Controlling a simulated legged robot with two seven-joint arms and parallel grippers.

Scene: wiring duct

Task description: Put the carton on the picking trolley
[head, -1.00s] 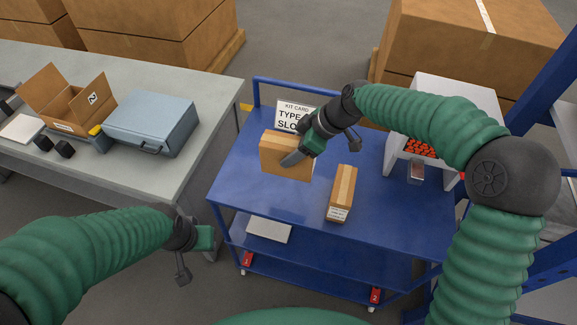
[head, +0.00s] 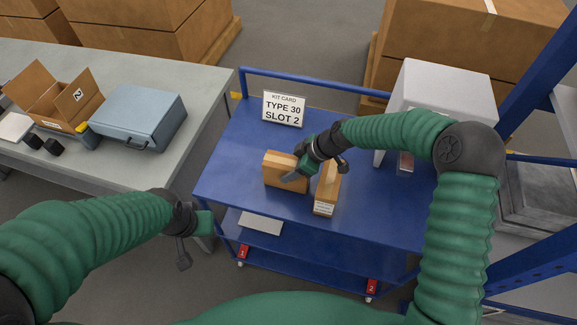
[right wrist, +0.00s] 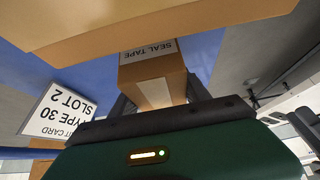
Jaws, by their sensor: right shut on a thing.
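My right gripper (head: 292,175) is shut on a brown carton (head: 272,166) over the blue picking trolley's top deck (head: 235,165). I cannot tell if the carton touches the deck. In the right wrist view a carton with a SEAL TAPE label (right wrist: 150,76) shows between the dark fingers. A second carton (head: 326,190), with a label on its near face, stands on the deck just right of the held one, partly behind the gripper. A large brown face (right wrist: 160,25) fills the top of the wrist view. My left gripper (head: 203,223) hangs left of the trolley; its jaws are unclear.
A kit card (head: 283,109) reading TYPE 30 SLOT 2 stands at the trolley's back rail. A white bin unit (head: 447,85) stands at right. The grey bench (head: 140,170) at left bears a blue case (head: 138,115) and an open box (head: 50,98). The deck's front left is clear.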

